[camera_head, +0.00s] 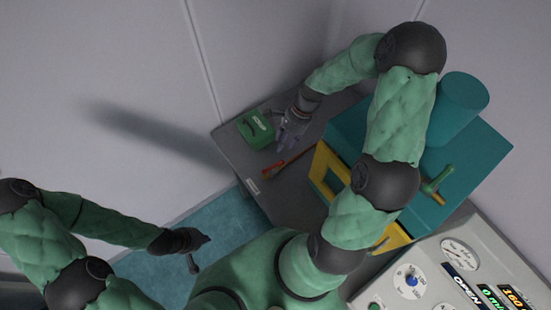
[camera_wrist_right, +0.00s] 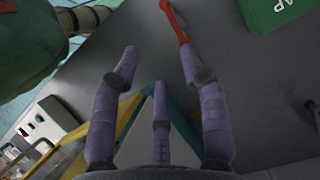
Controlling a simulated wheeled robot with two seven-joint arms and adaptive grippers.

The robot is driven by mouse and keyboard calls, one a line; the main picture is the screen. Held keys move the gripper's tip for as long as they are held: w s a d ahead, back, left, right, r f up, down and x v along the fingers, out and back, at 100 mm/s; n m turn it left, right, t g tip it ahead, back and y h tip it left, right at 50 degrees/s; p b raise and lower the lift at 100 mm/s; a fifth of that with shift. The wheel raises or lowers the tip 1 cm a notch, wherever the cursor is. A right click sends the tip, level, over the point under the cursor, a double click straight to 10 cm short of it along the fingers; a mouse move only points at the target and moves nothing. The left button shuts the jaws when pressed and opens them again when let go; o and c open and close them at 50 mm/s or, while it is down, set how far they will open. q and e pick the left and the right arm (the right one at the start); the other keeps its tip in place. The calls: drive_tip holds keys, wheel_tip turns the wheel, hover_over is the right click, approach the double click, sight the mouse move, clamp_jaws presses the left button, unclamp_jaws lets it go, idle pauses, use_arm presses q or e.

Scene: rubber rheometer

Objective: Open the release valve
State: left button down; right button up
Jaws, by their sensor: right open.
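A green lever-like handle (camera_head: 437,185), which may be the release valve, stands on the teal machine (camera_head: 480,150) in the head view, right of my right arm's links. My right gripper (camera_head: 290,130) is over the grey bench at the back, beside the green box and away from that handle. In the right wrist view its purple fingers (camera_wrist_right: 160,75) are spread with nothing between them. My left gripper (camera_head: 192,262) hangs at the lower left, away from the bench; its fingers are too small and dark to read.
A green box (camera_head: 255,129) and a red-handled tool (camera_head: 287,163) lie on the grey bench (camera_head: 235,150). The machine has a yellow frame (camera_head: 325,165) and a teal cylinder (camera_head: 463,100). A control panel (camera_head: 430,262) with gauges is at the lower right.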

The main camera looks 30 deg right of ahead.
drive_tip(key=b, duration=0.6)
approach(274, 166)
drive_tip(key=r, duration=0.2)
drive_tip(key=x, duration=0.7)
drive_tip(key=b+x, duration=0.1)
drive_tip(key=x, duration=0.3)
drive_tip(key=shift+s+d+f, duration=0.1)
drive_tip(key=shift+d+f, duration=0.1)
drive_tip(key=shift+d, duration=0.1)
clamp_jaws()
